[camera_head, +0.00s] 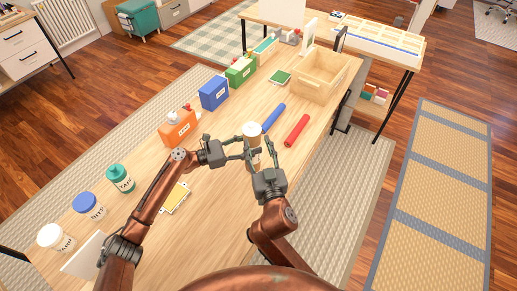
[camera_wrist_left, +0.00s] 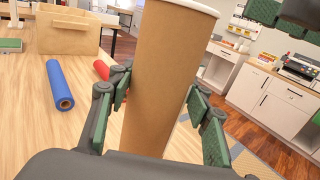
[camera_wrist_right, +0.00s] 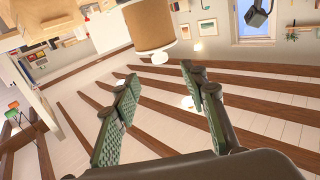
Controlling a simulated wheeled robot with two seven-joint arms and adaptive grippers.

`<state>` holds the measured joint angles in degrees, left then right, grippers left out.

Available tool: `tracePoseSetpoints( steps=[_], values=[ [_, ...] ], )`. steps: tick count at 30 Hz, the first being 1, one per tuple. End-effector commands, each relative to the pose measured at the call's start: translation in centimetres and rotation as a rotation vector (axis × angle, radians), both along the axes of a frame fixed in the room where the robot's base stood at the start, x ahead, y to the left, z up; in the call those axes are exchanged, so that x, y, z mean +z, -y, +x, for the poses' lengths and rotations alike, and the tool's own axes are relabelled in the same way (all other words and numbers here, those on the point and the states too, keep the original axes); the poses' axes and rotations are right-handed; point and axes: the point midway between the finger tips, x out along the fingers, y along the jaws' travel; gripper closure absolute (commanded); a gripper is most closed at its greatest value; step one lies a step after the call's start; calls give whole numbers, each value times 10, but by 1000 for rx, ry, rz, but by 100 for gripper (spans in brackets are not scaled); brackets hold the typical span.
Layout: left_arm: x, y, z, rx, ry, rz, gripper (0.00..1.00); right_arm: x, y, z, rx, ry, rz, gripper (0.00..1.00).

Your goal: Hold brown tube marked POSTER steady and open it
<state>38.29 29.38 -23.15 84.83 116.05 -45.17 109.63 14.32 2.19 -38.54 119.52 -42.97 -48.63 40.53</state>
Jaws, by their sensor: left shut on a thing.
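The brown tube (camera_head: 253,141) stands upright above the middle of the table, with a pale top. My left gripper (camera_head: 246,150) is shut on it from the left. The left wrist view shows the brown wall (camera_wrist_left: 165,75) between the two green-padded fingers (camera_wrist_left: 160,108), with a white rim at its upper end. My right gripper (camera_head: 262,149) is open and empty, close by on the near right side. In the right wrist view, the tube's upper part (camera_wrist_right: 150,25) lies beyond the open fingertips (camera_wrist_right: 160,75), not between them. No POSTER marking is readable.
A blue roll (camera_head: 274,117) and a red roll (camera_head: 297,130) lie just behind. A wooden box (camera_head: 319,91) stands farther back. Orange (camera_head: 178,129), blue (camera_head: 213,93) and green (camera_head: 240,71) boxes line the left edge. Lidded jars, including a teal one (camera_head: 121,179), stand front left.

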Motion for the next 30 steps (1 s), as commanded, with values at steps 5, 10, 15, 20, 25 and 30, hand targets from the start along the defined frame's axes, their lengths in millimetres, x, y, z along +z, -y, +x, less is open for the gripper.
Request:
tracePoseSetpoints(
  steps=[5, 10, 15, 20, 25, 30],
  values=[
    [1, 0, 0, 0, 1, -1, 98, 2, -7, 34, 1, 5, -5, 60],
    [1, 0, 0, 0, 1, -1, 98, 1, -13, 64, 1, 3, -5, 60],
    [1, 0, 0, 0, 0, -1, 98, 1, -17, 86, 1, 4, -4, 60],
    [1, 0, 0, 0, 0, -1, 98, 1, -19, 96, 1, 3, -3, 60],
    [1, 0, 0, 0, 0, -1, 98, 0, -20, 99, 1, 2, -3, 60],
    [1, 0, 0, 0, 0, -1, 98, 0, -20, 99, 1, 3, -3, 61]
  ],
)
